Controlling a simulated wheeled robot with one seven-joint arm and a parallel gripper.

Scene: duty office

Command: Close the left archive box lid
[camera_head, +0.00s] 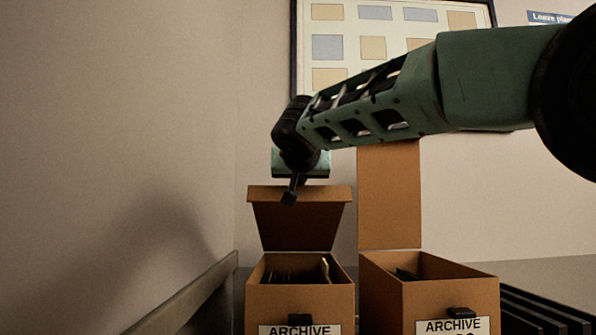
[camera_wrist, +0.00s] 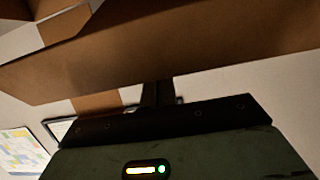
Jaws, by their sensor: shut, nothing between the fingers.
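The left archive box (camera_head: 300,308) stands at the lower middle of the head view, with several files inside. Its lid (camera_head: 298,225) is up, hinged at the back and tilted, with a folded flap along its top edge. My gripper (camera_head: 289,198) is shut and empty, in front of the lid's upper part at the flap. I cannot tell from the head view whether it touches the lid. In the wrist view, a brown cardboard panel, seemingly the lid (camera_wrist: 180,50), spans the picture just beyond the gripper (camera_wrist: 156,90). The fingertips are partly hidden there.
The right archive box (camera_head: 445,300) stands close beside the left one, its lid (camera_head: 390,195) upright. A dark rail (camera_head: 195,295) runs along the left. A slatted dark surface (camera_head: 540,312) lies at right. A framed board (camera_head: 390,40) hangs on the wall behind.

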